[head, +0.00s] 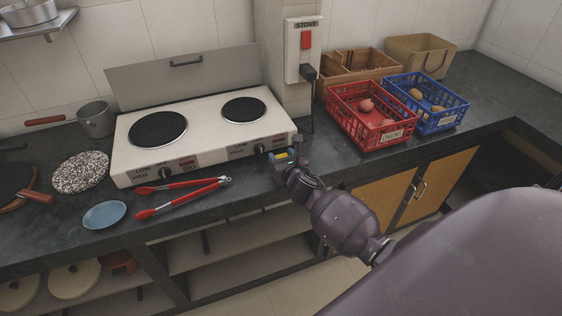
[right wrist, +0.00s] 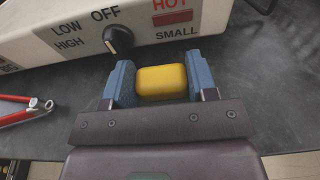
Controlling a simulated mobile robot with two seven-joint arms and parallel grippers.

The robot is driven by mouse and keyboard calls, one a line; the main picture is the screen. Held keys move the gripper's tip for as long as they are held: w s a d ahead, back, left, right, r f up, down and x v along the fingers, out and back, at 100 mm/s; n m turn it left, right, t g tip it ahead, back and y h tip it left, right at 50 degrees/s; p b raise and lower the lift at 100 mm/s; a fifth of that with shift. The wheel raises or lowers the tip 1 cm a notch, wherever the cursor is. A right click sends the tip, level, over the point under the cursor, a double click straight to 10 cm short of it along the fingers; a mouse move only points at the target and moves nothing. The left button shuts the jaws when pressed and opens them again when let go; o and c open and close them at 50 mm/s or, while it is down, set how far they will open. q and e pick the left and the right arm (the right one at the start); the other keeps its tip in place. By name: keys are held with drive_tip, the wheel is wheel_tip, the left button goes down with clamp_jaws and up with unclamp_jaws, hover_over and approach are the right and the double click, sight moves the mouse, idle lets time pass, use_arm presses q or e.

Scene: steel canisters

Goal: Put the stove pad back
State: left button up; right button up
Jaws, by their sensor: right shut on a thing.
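My right gripper (head: 288,158) is at the front right corner of the white two-plate stove (head: 205,135), close to its front panel. In the right wrist view its blue fingers (right wrist: 153,84) are shut on a small yellow block (right wrist: 162,82) with rounded edges. I cannot tell whether this block is the stove pad. The block is just in front of the panel, below the red "HOT" light (right wrist: 172,17) and right of a black knob (right wrist: 118,40). A round speckled pad (head: 81,172) lies flat on the counter left of the stove. My left gripper is not in view.
Red-handled tongs (head: 183,196) and a blue dish (head: 105,215) lie before the stove. A grey pot (head: 95,119) and a pan (head: 15,180) stand left. Red (head: 368,117) and blue (head: 424,103) crates stand right. The dark counter (head: 312,160) is bare between stove and crates.

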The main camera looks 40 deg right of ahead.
drive_tip(key=shift+f, duration=0.55)
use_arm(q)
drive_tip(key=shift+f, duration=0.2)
use_arm(e)
drive_tip(key=shift+r, duration=0.15)
drive_tip(key=o, duration=0.6)
drive_tip(key=shift+f, duration=0.2)
drive_tip(key=shift+c, duration=0.2)
drive_tip(key=o, duration=0.4)
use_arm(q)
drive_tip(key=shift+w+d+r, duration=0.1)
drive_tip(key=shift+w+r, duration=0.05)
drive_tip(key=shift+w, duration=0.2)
